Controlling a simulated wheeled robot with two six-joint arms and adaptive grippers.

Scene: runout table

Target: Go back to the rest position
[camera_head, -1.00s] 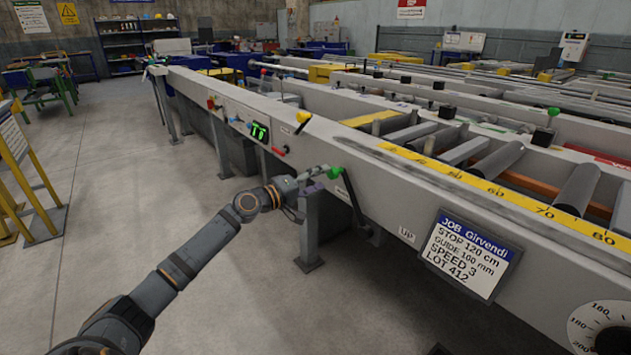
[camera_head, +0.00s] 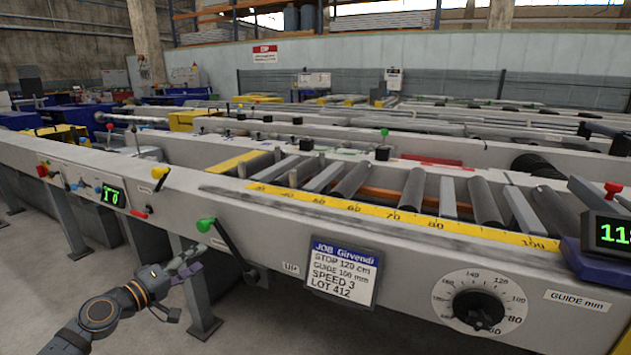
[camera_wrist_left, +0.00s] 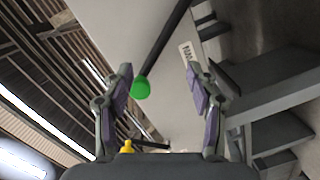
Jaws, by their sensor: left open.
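My left gripper (camera_head: 190,262) is open and empty, in front of the runout table's front beam (camera_head: 400,222). It is below and a little left of the green knob (camera_head: 205,225) on a black lever (camera_head: 232,251). In the left wrist view, the open gripper (camera_wrist_left: 158,72) has purple-padded fingers on both sides. The green knob (camera_wrist_left: 140,88) shows between them in the picture, nearer the left finger, with its lever running up and right. The knob appears apart from the fingers. My right gripper is not in view.
A job board (camera_head: 341,270) and a guide dial (camera_head: 481,306) are on the beam right of the lever. A table leg (camera_head: 200,303) stands near my left gripper. Clear floor (camera_head: 40,262) lies left.

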